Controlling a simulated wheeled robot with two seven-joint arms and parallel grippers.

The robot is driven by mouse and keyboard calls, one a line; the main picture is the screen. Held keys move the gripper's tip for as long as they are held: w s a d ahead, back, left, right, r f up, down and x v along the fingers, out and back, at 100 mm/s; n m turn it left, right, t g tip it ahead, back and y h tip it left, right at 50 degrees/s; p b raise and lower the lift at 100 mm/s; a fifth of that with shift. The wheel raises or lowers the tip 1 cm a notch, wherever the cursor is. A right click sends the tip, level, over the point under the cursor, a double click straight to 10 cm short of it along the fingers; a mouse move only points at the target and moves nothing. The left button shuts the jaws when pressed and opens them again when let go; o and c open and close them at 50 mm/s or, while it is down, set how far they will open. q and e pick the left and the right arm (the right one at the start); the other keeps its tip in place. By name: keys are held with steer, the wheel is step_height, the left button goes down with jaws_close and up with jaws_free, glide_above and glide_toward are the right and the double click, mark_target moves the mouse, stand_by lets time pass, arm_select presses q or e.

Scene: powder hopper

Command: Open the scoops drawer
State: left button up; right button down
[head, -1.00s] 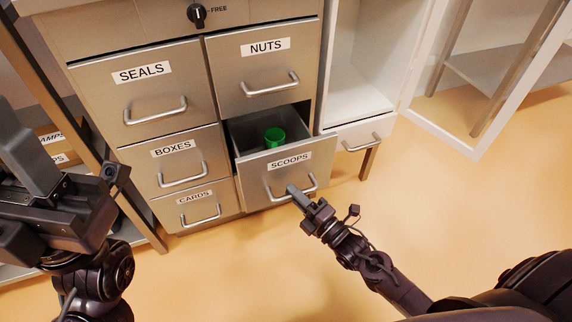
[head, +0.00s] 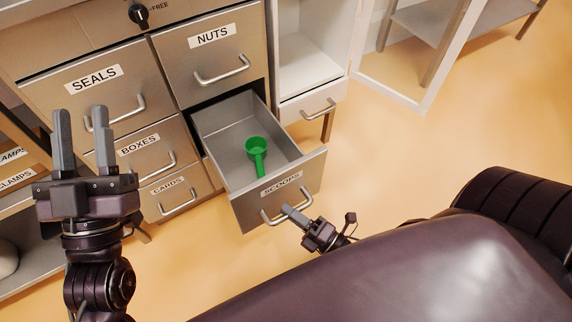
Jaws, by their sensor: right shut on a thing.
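The scoops drawer (head: 236,211) stands pulled well out of the metal cabinet, below the nuts drawer. A green scoop (head: 256,148) lies inside it, its handle toward the drawer front. My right gripper (head: 291,213) is shut on the bar handle (head: 271,218) of the scoops drawer. My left gripper (head: 81,140) is raised at the left, in front of the seals and boxes drawers, with its two fingers apart and nothing between them.
The seals drawer (head: 75,101), nuts drawer (head: 208,62), boxes drawer (head: 143,157) and cards drawer (head: 168,197) are closed. A knob (head: 139,15) sits above them. A white cabinet (head: 308,65) with an open glass door (head: 432,75) stands at the right.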

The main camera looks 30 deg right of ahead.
arm_select(q)
steer(key=shift+w+d+f+g+y, duration=0.15)
steer(key=shift+w+f+g, duration=0.15)
steer(key=shift+f, duration=0.3)
steer(key=shift+w+d+f+g+y, duration=0.1)
steer(key=shift+w+f+g+y, duration=0.15)
steer(key=shift+f, duration=0.3)
arm_select(e)
steer(key=shift+s, duration=0.4)
arm_select(q)
steer(key=shift+s, duration=0.1)
arm_select(e)
steer(key=c, duration=1.4)
jaws_free()
steer(key=shift+s+d, duration=0.1)
steer(key=shift+s, duration=0.05)
